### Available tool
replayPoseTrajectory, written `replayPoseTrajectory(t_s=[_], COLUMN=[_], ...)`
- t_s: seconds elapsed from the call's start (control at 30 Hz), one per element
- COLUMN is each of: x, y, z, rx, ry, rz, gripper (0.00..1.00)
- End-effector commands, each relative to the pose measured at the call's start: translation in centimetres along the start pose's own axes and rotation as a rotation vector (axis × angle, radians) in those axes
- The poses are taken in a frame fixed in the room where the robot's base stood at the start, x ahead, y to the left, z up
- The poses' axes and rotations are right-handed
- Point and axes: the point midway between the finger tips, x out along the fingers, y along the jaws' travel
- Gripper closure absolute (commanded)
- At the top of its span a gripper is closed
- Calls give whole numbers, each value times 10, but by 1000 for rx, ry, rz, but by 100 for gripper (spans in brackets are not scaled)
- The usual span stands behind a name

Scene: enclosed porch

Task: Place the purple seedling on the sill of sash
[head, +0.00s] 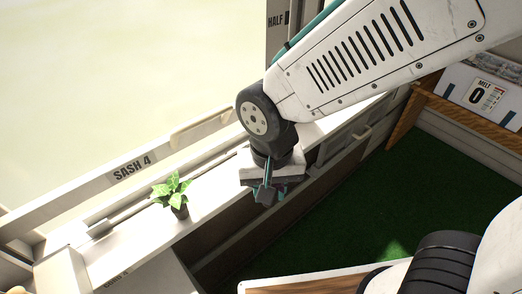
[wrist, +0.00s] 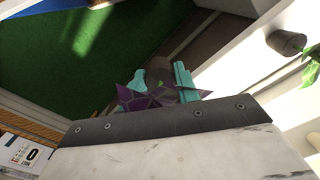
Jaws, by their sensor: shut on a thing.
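My gripper (wrist: 161,80) is shut on the purple seedling (wrist: 150,97), whose dark purple leaves show between and in front of the teal fingers in the wrist view. In the head view my gripper (head: 266,192) hangs beside the inner edge of the pale sill (head: 150,224), over the darker wall side; the seedling cannot be made out clearly there. The sill runs below the window frame labelled SASH 4 (head: 131,168).
A green seedling (head: 174,191) in a dark pot stands on the sill, left of my gripper; it also shows at the right of the wrist view (wrist: 311,70). Bare sill lies on either side of it. Green floor (head: 350,205) lies below. A wood-topped surface (head: 300,284) is at the bottom.

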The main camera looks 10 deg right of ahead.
Motion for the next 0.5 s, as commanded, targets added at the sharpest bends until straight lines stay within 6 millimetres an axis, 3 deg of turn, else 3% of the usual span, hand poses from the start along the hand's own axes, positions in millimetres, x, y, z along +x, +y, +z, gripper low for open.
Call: replayPoseTrajectory(t_s=[0.07,0.17,0.27,0.5], x=[-3,-3,-1,5], y=[-1,-1,0,1], z=[12,12,-7,-72], rx=[-3,1,6,4], ry=[1,0,-2,-2], rz=[-1,0,2,1], gripper=[81,81,81,81])
